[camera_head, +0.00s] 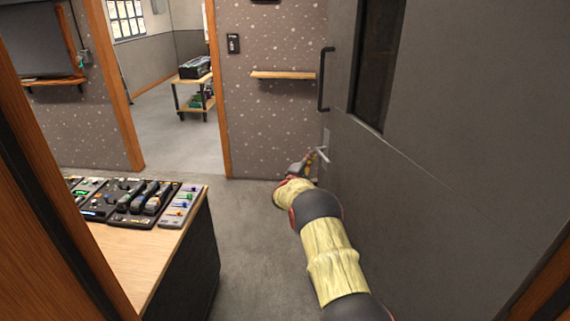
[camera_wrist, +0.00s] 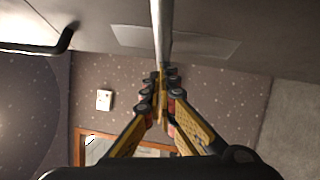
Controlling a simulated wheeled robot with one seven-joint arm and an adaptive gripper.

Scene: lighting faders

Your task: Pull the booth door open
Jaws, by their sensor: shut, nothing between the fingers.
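The grey booth door (camera_head: 450,160) fills the right of the head view, with a dark window and its handle side at the far end. It appears to stand at an angle, but I cannot tell how far it is open. A silver lever (camera_head: 322,154) sticks out low on that far side. My gripper (camera_head: 298,168) is at the lever, partly hidden by my wrist. In the wrist view the lever (camera_wrist: 161,35) runs down toward the closed fingertips (camera_wrist: 162,88). The fingers are shut with nothing between them; whether they touch the lever is unclear.
A black pull bar (camera_head: 322,80) is above the lever. A wooden shelf (camera_head: 283,75) is on the speckled wall beyond. A desk (camera_head: 150,248) with fader consoles stands left. Wooden posts (camera_head: 60,190) are close at left. Floor between desk and door is clear.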

